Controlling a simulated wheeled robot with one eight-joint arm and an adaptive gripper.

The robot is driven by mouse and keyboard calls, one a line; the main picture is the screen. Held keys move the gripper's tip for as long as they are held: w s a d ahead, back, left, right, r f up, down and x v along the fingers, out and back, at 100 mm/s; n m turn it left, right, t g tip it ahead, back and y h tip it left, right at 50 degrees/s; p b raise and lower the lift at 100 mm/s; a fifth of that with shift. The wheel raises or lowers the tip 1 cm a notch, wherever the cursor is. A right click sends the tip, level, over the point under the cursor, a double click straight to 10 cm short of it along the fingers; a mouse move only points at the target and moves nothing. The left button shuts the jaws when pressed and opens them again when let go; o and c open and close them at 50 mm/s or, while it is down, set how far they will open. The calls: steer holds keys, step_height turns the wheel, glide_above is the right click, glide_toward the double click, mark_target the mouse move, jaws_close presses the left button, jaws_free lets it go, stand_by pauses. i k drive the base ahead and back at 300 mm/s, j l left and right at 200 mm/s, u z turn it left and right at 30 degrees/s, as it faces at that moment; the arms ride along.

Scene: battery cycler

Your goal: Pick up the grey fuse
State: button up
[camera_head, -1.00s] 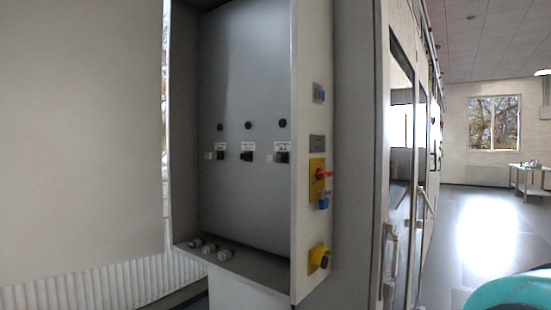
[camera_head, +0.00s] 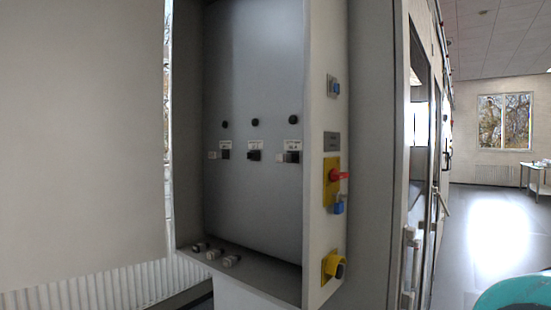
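Three small cylindrical fuses lie in a row on the bottom ledge of the open cabinet (camera_head: 255,272): a left one (camera_head: 199,247), a middle one (camera_head: 213,254) and a right one (camera_head: 231,261). They look grey to whitish with darker ends. They are too small to tell for sure which is the grey fuse. My gripper is not in view. Only a teal rounded part of my arm shows at the bottom right corner, well apart from the fuses.
The cabinet's back panel (camera_head: 255,200) carries black knobs and labelled switches. Its right side wall has a red-handled switch (camera_head: 337,176), a blue padlock (camera_head: 338,208) and a yellow-black rotary switch (camera_head: 333,265). Glazed cabinet doors stand right. Open floor (camera_head: 490,235) lies beyond.

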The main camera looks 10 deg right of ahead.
mark_target(230, 261)
steer(key=i+j+z, duration=0.15)
steer(key=j, duration=0.3)
steer(key=i+j+z, duration=0.1)
steer(key=j, duration=0.35)
steer(key=i+j+z, duration=0.15)
steer(key=j, duration=0.35)
steer(key=j+z, duration=0.1)
steer(key=j, duration=0.35)
